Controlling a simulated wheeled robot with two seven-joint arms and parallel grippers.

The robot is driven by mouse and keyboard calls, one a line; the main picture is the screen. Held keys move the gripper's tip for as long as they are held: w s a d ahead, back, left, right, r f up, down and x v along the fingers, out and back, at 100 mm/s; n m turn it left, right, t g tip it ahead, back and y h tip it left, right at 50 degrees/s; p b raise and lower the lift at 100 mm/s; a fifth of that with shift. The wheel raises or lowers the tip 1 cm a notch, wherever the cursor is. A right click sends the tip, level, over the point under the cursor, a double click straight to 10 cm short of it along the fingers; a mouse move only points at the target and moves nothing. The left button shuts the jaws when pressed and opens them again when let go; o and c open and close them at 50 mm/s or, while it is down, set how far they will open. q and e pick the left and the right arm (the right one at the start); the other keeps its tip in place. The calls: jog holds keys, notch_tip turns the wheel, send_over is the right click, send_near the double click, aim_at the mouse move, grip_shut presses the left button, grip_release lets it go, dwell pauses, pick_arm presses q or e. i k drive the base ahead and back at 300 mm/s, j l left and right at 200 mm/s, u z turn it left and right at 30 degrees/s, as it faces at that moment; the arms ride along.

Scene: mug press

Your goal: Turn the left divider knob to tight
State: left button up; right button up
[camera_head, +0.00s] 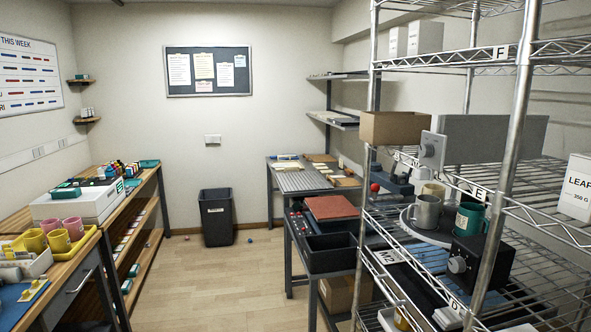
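A round grey knob (428,151) sits on a light plate at the left end of a grey upright panel (495,140) on the wire rack at right. A second round knob (457,265) is on the front of a black box (483,262) lower on the same rack. I cannot tell which of these is the left divider knob, and any tight marking is too small to read. Neither of my grippers is in view.
The wire rack (515,130) with metal posts fills the right side. A grey mug (425,212) and a green mug (470,219) stand there beside the black box. A cardboard box (395,127) is left of the panel.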

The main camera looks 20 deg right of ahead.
aim_at(424, 150)
jog(key=z, duration=1.45)
